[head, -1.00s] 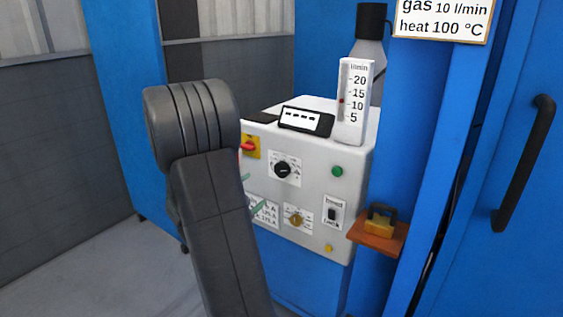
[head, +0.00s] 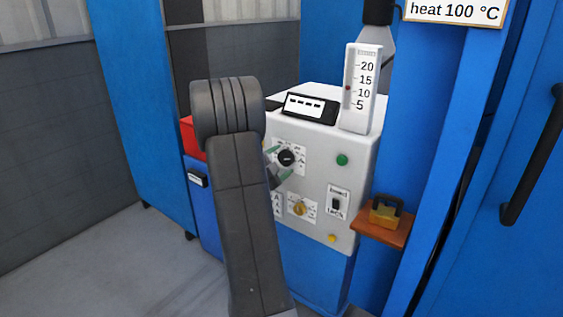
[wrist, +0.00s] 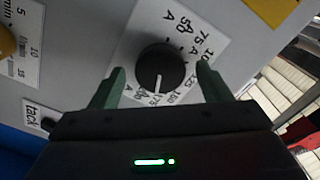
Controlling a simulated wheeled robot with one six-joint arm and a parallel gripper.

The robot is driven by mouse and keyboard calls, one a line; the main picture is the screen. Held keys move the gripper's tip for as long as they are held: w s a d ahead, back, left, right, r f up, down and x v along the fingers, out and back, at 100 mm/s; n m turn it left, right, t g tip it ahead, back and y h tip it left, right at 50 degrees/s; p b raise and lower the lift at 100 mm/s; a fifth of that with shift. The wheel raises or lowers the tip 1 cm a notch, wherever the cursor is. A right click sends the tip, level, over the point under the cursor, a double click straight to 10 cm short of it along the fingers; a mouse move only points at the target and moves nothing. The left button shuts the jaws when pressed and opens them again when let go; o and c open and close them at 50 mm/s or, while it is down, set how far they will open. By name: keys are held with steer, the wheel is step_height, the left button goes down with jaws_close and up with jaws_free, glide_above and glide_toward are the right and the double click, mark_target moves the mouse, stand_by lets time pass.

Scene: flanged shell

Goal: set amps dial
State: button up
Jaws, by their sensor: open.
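The amps dial is a black round knob (wrist: 160,70) on a white scale plate marked A, between the green fingers of my gripper (wrist: 160,73) in the wrist view. The fingers are open, one on each side of the knob; I cannot tell whether they touch it. My arm hides the panel's left part.
A yellow knob (head: 299,208) and a small black switch (head: 336,204) sit lower on the panel, with a green button (head: 342,160) to the right. A flow gauge (head: 361,88) stands on top. A wooden shelf with a brass padlock (head: 385,211) juts out at right.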

steer(key=shift+w+d, duration=0.25)
steer(key=shift+w, duration=0.05)
steer(key=c, duration=1)
